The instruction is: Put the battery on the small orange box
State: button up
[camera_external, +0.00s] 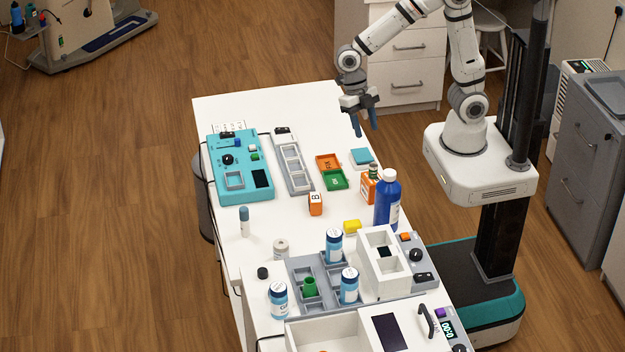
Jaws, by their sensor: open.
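My gripper (364,126), with blue fingers, is open and empty. It hangs over the far right part of the white table, above and beyond the trays. A small orange box (328,162) with dark lettering lies flat, joined to a green one (335,181). Another orange box (369,189) stands upright by the blue bottle, partly hidden by it. A small dark green cylinder (374,168) shows at its top; I cannot tell whether it is the battery. An orange block marked B (315,206) stands nearer the middle. No battery can be picked out for certain.
A tall blue bottle (387,200) stands at the right edge. A teal box (362,157) lies beside the trays. A teal panel (227,190) and a grey rack (292,166) are to the left. A grey holder (317,276) with bottles is in front. The table's left middle is mostly clear.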

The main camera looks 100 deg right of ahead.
jog(key=s+d+r+m+t+h, duration=0.1)
jog(key=s+m, duration=0.4)
jog(key=m, duration=0.6)
jog(key=s+d+r+m+t+h, duration=0.2)
jog(key=s+d+r+m+t, duration=0.2)
jog(key=m, duration=0.7)
jog(key=s+r, duration=0.1)
jog(key=s, duration=0.1)
jog(key=shift+s+r+m, duration=0.15)
jog(key=shift+s+m, duration=0.15)
